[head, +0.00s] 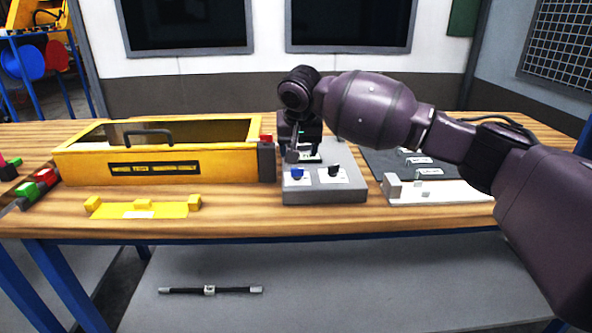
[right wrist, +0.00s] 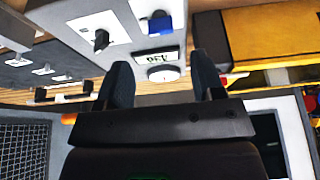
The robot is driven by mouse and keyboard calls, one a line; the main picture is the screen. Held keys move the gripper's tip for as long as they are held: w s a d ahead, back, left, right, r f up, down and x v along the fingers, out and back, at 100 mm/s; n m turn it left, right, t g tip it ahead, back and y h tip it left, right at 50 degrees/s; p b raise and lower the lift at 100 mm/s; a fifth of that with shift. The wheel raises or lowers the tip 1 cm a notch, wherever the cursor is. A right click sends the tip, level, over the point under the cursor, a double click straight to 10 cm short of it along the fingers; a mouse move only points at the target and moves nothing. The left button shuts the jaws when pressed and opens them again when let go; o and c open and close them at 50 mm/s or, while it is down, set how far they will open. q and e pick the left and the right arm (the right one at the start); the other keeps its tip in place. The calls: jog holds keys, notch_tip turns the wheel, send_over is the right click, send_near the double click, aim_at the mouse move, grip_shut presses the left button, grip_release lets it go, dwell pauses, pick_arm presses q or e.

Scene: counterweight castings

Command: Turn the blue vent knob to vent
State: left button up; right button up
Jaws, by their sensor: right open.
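The blue vent knob (head: 297,172) sits on a white plate at the left front of a grey control box. It also shows at the top of the right wrist view (right wrist: 160,22). A black knob (head: 334,170) is beside it on the right, also in the right wrist view (right wrist: 101,38). My right gripper (head: 298,152) is over the back left of the box, just behind the blue knob and apart from it. In the right wrist view its two fingers (right wrist: 161,64) are spread with nothing between them. My left gripper is not in view.
A yellow case (head: 90,168) with a black handle stands left of the box. A yellow bracket (head: 143,209) lies in front of it. A dark panel with a white fixture (head: 440,191) is at right. In the right wrist view, a small label (right wrist: 157,57) and round white part (right wrist: 163,74) show.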

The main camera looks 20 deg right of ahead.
aim_at(298, 169)
jog(key=b+x, duration=0.1)
jog(key=x, duration=0.5)
jog(key=shift+w+f+b, duration=0.1)
jog(key=shift+f+b, duration=0.15)
jog(key=shift+b, duration=0.1)
jog(key=shift+w+d+f, duration=0.1)
jog(key=shift+w+f, duration=0.25)
jog(key=shift+f, duration=0.3)
jog(key=shift+c, duration=0.2)
